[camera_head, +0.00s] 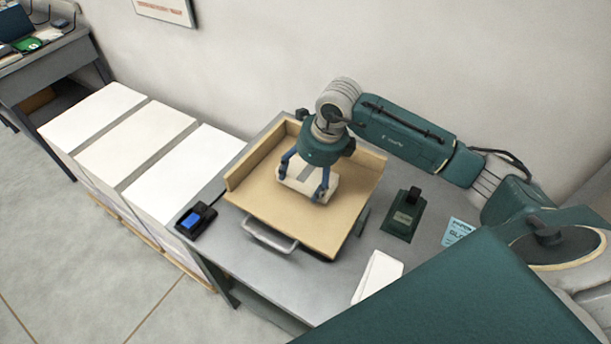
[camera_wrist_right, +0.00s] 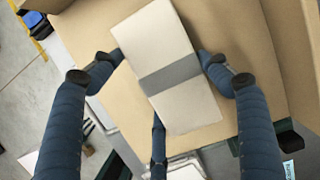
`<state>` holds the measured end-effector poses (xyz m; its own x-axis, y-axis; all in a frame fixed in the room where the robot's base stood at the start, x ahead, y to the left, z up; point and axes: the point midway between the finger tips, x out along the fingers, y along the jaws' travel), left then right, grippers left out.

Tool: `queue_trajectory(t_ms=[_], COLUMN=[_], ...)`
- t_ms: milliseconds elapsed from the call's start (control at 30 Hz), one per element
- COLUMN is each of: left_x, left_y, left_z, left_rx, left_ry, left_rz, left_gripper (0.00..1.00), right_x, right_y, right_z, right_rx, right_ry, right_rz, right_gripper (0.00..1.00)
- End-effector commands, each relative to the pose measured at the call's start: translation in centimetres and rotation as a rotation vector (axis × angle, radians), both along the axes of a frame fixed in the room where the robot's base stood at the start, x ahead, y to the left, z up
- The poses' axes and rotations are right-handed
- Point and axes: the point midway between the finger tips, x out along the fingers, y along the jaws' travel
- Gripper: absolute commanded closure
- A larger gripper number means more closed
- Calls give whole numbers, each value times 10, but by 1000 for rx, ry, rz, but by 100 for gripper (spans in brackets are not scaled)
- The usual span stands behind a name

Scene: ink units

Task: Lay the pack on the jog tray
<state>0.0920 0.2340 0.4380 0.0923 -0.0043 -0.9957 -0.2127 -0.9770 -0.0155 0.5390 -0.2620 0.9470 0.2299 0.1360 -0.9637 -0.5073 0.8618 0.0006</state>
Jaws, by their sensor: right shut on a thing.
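The pack (camera_head: 296,181) is a white block with a grey band, over the tan floor of the jog tray (camera_head: 265,203). The tray has raised walls at its left and back sides. My right gripper (camera_head: 305,180) comes from above and is shut on the pack. In the right wrist view the pack (camera_wrist_right: 168,72) sits between the blue fingers, tilted relative to the tray edges. I cannot tell whether the pack touches the tray floor. My left gripper is not in view.
The tray stands on a grey table (camera_head: 280,279). A device with a blue screen (camera_head: 195,220) is left of it. A dark green tool (camera_head: 405,214), a blue card (camera_head: 457,232) and a white stack (camera_head: 378,276) are on the right. Tall white paper stacks (camera_head: 135,145) stand left of the table.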

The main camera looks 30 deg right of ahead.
Motion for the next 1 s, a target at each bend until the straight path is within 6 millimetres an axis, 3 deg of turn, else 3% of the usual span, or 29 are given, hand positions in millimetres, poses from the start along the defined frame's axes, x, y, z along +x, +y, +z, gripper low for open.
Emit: queue_trajectory(t_ms=[433,467,533,833,1000], left_x=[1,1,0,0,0], left_y=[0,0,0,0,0], left_z=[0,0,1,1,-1], left_rx=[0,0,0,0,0], left_ry=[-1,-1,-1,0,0], left_rz=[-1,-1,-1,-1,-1], left_gripper=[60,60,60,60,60], right_x=[1,0,0,0,0], right_y=[0,0,0,0,-2], right_z=[-12,-13,-12,-11,-1], right_rx=[0,-1,0,-1,0], right_ry=[-3,-1,-1,-1,-6], right_rz=[1,1,1,1,0], right_gripper=[65,22,8,5,5])
